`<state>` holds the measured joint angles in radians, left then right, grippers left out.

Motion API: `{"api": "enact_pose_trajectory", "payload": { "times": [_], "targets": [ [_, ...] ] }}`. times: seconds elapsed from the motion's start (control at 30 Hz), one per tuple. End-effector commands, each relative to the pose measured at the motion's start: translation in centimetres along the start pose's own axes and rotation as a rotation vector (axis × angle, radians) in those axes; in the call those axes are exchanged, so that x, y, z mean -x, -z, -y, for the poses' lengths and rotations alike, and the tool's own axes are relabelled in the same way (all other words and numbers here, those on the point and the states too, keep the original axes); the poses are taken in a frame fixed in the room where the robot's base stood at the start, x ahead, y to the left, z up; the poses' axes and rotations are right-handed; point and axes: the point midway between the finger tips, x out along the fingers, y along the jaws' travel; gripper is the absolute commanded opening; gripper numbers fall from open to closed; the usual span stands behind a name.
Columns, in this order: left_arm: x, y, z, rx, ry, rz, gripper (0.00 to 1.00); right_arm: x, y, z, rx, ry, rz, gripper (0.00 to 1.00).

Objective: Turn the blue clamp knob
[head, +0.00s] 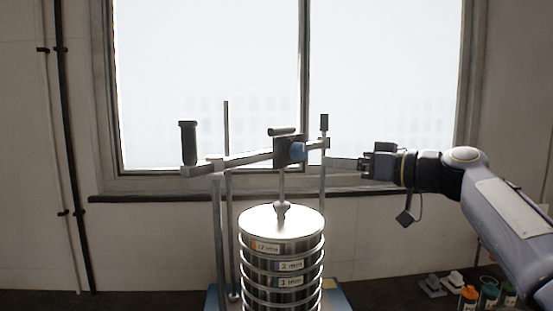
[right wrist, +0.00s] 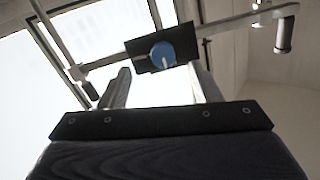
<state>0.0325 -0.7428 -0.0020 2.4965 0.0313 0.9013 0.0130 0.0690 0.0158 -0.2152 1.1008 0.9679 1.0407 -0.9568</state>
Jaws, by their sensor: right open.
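The blue clamp knob (head: 298,151) sits on the right side of a dark clamp block (head: 281,152) on the shaker's crossbar. In the right wrist view the round knob (right wrist: 162,54) faces me, with a pale line on its face. My right gripper (head: 334,162) comes in from the right, level with the knob and a little apart from it. In the right wrist view its two fingers (right wrist: 160,82) are spread, with the knob beyond and between their tips. Nothing is between them. My left gripper is not in view.
The sieve stack (head: 281,223) stands below the clamp, joined by a vertical rod. An upright post (head: 324,180) rises close to my right fingertips. A black handle (head: 188,142) stands at the crossbar's left end. Small bottles (head: 489,294) stand at lower right.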

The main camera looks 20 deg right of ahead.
Motion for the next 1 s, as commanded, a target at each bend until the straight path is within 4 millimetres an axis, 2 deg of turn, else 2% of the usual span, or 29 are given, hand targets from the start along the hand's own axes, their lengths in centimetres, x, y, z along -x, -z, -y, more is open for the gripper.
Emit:
{"api": "enact_pose_trajectory", "payload": {
  "times": [0.1,0.23,0.5,0.63,1.0],
  "targets": [
    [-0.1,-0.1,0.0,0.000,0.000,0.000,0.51,-0.3,1.2,-0.3,0.039,0.007,-0.032,0.58],
    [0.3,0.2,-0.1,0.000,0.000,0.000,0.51,-1.4,1.7,-0.3,0.045,0.009,-0.037,0.58],
    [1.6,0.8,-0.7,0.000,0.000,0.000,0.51,-5.8,1.8,-0.2,0.043,0.009,-0.035,0.58],
    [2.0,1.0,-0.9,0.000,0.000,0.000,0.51,-7.2,1.9,-0.2,0.044,0.009,-0.036,0.58],
    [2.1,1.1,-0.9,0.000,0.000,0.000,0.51,-8.0,1.7,-0.3,0.044,0.007,-0.037,0.58]
  ]
}}
